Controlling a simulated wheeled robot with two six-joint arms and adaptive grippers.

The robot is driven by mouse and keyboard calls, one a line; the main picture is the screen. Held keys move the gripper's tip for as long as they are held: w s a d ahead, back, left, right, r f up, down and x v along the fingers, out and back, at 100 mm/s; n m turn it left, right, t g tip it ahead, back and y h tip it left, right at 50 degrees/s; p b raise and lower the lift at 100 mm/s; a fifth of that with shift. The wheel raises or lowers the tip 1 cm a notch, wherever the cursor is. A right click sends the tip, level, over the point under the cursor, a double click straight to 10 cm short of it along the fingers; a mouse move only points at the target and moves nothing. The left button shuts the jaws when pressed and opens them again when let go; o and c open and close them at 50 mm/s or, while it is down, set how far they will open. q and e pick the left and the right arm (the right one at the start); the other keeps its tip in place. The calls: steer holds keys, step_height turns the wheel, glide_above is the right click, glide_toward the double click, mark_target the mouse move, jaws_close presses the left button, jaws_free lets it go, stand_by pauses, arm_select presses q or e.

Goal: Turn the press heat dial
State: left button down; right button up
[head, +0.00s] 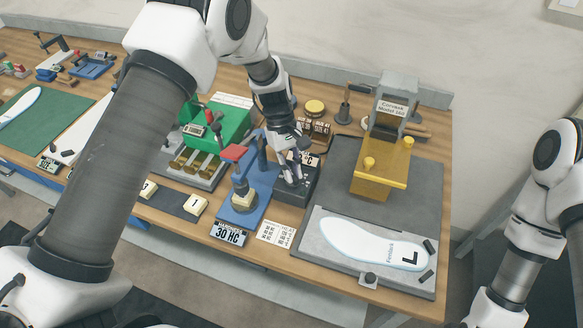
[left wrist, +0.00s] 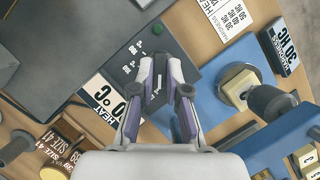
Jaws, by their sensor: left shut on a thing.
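The heat dial (left wrist: 158,84) is a small dark knob on top of a dark grey control box (head: 291,194). The box also shows in the left wrist view (left wrist: 135,48), with small white scale marks and a green dot on its top. My left gripper (head: 290,179) points down over the box. Its two fingers (left wrist: 161,80) are closed around the dial, one on each side, and hide part of it. A white HEAT °C sign (left wrist: 104,103) stands beside the box, partly covered by a finger. My right arm is at the right edge, its gripper out of frame.
Right of the box is a grey press with a gold plate (head: 383,178) and a white insole (head: 372,243) on a grey mat. Left of it is a blue stand (head: 240,212) with a red-topped lever, beside a green machine (head: 222,124). Cards and a 30 HC sign (head: 230,234) lie in front.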

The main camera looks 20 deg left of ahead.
arm_select(q)
steer(key=shift+s+f+m+g, duration=0.1)
steer(key=shift+f+m+g, duration=0.15)
steer(key=shift+m, duration=0.55)
steer(key=c, duration=1.2)
jaws_free()
steer(key=shift+o, duration=0.2)
steer(key=shift+w+r, duration=0.1)
steer(key=shift+w, duration=0.1)
steer(key=v, duration=1.2)
steer(key=shift+d, duration=0.25)
steer(key=shift+r, duration=0.1)
